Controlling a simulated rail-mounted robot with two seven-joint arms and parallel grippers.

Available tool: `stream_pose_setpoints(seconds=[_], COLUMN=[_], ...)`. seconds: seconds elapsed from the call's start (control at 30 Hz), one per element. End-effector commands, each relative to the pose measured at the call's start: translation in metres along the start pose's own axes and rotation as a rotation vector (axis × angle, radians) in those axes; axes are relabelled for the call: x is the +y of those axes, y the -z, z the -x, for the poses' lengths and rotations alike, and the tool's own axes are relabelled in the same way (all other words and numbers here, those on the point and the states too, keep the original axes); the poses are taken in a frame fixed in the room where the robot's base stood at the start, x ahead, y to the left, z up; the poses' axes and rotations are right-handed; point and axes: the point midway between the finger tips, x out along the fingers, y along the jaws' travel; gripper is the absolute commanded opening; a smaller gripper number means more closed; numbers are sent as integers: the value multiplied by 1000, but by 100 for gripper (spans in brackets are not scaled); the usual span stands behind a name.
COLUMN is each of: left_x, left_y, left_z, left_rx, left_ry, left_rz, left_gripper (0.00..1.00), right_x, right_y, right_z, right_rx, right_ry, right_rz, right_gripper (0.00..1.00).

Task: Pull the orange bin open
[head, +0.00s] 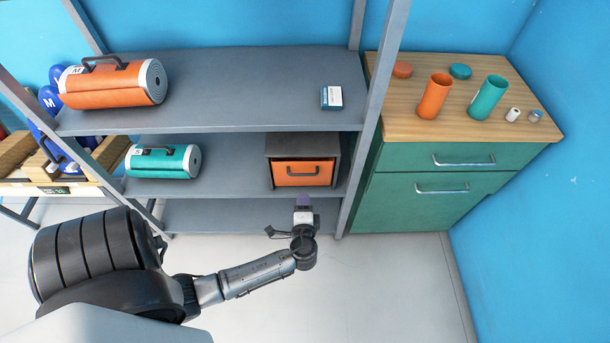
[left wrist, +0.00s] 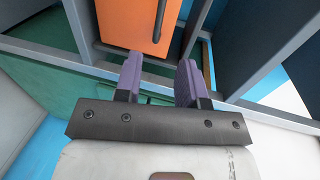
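The orange bin (head: 290,180) sits in a grey housing (head: 283,147) at the right end of the middle shelf. Its orange front with a dark handle (head: 303,171) looks flush with the housing. The orange front (left wrist: 120,22) also shows at the top of the left wrist view, with the handle (left wrist: 160,18) running upright there. My left gripper (head: 303,202) is just below the bin in the head view. Its purple fingers (left wrist: 159,68) are apart with nothing between them. The handle lies beyond the gap, and no contact shows. My right gripper is not in view.
Grey shelf posts (head: 370,110) stand right of the bin. An orange roll (head: 115,84), a teal roll (head: 163,161) and a small box (head: 331,97) lie on the shelves. A green cabinet (head: 420,207) stands at right. The floor (head: 390,280) in front is clear.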

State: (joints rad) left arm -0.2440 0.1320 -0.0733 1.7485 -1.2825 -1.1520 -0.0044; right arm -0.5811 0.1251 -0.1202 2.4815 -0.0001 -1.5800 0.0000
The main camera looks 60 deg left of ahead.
Motion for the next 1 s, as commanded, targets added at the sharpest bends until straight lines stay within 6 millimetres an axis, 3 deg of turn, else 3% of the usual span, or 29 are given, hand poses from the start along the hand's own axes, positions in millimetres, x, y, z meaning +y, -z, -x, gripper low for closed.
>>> stream_pose_setpoints(seconds=[0.6,1.0], left_x=[2,1], left_y=[0,0], left_z=[-105,-129], left_rx=[-1,-1], left_ry=[-1,-3], left_rz=[2,3], left_gripper=[37,37], right_x=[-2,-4], right_y=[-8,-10], right_z=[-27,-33], right_rx=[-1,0], right_ry=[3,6], right_rz=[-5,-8], right_gripper=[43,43])
